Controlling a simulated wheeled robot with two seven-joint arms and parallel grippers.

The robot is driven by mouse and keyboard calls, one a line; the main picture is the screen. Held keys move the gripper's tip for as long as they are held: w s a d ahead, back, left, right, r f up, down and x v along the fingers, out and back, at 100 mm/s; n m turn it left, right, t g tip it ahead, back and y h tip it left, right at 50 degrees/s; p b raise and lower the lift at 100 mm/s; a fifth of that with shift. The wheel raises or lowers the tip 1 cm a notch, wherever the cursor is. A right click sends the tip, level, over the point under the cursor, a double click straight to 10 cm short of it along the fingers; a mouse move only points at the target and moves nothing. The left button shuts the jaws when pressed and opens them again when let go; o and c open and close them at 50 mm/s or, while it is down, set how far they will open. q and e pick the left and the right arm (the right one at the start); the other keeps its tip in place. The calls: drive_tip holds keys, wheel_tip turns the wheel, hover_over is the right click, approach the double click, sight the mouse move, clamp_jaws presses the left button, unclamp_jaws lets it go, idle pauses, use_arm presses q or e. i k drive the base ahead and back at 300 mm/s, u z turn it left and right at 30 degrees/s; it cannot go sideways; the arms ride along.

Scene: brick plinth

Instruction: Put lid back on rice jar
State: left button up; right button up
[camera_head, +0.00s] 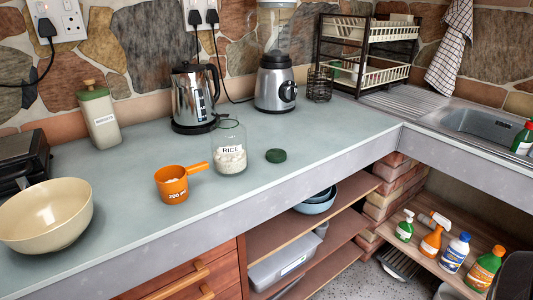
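The rice jar (230,153) is clear glass with a "RICE" label and stands upright and open on the counter, white rice in its lower part. A dark green round lid (276,155) lies flat on the counter just to the right of the jar, apart from it. Neither of my grippers shows in the head view.
An orange measuring cup (172,185) stands left of the jar, its handle pointing toward it. A kettle (195,98) and a blender (276,82) stand behind. A cream bowl (45,222) is at front left. The counter (325,130) right of the lid is clear.

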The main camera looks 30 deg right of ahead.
sight(228, 138)
drive_tip(key=u, duration=3.5)
drive_tip(key=k, duration=2.15)
drive_tip(key=z, duration=2.05)
